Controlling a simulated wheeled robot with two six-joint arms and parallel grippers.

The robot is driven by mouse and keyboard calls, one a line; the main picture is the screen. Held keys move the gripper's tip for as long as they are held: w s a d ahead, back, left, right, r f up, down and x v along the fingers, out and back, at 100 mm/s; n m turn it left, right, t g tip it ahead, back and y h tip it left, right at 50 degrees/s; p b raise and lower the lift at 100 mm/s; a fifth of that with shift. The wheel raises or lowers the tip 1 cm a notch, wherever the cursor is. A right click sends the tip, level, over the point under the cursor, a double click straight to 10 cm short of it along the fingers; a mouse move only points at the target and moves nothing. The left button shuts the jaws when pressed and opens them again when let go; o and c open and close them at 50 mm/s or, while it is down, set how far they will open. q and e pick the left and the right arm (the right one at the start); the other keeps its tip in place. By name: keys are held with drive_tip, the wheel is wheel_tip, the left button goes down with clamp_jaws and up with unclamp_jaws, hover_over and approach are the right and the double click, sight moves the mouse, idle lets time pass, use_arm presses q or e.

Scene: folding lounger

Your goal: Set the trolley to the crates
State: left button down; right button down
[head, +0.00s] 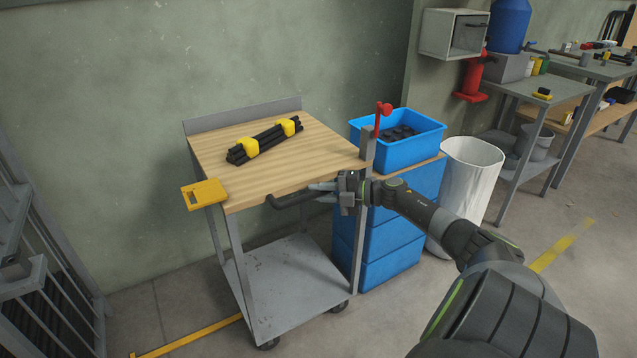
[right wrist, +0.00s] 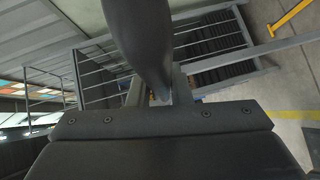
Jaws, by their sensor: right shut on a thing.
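The trolley (head: 275,150) has a wooden top, grey legs, a lower grey shelf (head: 290,275) and dark castors. It stands by the green wall, close to the stack of blue crates (head: 388,230) on its right. I cannot tell whether they touch. My right gripper (head: 343,187) is shut on the trolley's dark handle (head: 290,200) at the front edge. In the right wrist view the dark handle (right wrist: 140,35) runs up from between the fingers. My left gripper is not in view.
Black rods with yellow bands (head: 264,140) lie on the trolley top. A yellow bracket (head: 203,194) sits at its left corner, and a red lever (head: 380,115) stands at its right. A white bin (head: 465,190) is right of the crates. Grey railings (head: 40,270) stand at left.

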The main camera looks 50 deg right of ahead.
drive_tip(key=shift+d, duration=0.2)
drive_tip(key=c, duration=1.6)
unclamp_jaws()
drive_tip(key=shift+o, duration=1.4)
drive_tip(key=shift+s+d, duration=0.15)
drive_tip(key=shift+d, duration=0.05)
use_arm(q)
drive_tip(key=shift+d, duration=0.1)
use_arm(e)
drive_tip(key=shift+a, duration=0.1)
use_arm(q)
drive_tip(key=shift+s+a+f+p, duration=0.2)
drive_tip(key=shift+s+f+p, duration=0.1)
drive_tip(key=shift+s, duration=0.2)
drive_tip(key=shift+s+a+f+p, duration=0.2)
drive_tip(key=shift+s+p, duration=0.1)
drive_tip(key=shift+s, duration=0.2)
use_arm(e)
drive_tip(key=v, duration=1.7)
drive_tip(key=shift+s, duration=0.15)
